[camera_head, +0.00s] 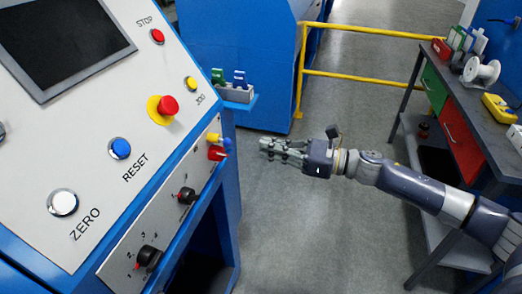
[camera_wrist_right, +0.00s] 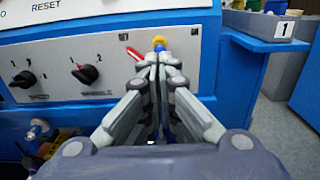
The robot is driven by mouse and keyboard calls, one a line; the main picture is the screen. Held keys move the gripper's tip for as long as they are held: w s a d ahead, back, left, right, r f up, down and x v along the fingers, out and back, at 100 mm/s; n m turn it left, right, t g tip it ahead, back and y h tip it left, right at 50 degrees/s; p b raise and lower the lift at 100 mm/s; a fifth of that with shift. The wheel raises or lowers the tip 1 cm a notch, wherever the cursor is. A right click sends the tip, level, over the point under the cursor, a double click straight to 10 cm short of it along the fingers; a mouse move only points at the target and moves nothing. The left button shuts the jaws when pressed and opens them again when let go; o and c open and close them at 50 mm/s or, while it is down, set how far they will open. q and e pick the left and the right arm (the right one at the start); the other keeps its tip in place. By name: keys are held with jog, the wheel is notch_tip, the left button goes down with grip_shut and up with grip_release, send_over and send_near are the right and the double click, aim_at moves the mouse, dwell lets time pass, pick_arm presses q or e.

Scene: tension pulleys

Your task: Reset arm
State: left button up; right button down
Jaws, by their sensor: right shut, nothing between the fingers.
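My right gripper (camera_head: 266,147) is shut and empty. It hangs in the air over the floor, just right of the machine's lower front panel (camera_head: 172,205). Its arm comes in from the right. In the right wrist view the closed fingertips (camera_wrist_right: 157,58) point at the panel and partly cover a yellow knob (camera_wrist_right: 160,43). In the head view the red lever (camera_head: 217,153) and the yellow knob (camera_head: 213,137) sit at the panel's right end, apart from the gripper. My left gripper is out of view.
The blue machine's console (camera_head: 120,110) carries a dark screen and several buttons. A yellow railing (camera_head: 350,76) and a grey workbench (camera_head: 490,125) stand farther right. The floor between is clear.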

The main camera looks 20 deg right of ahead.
dwell(0.4)
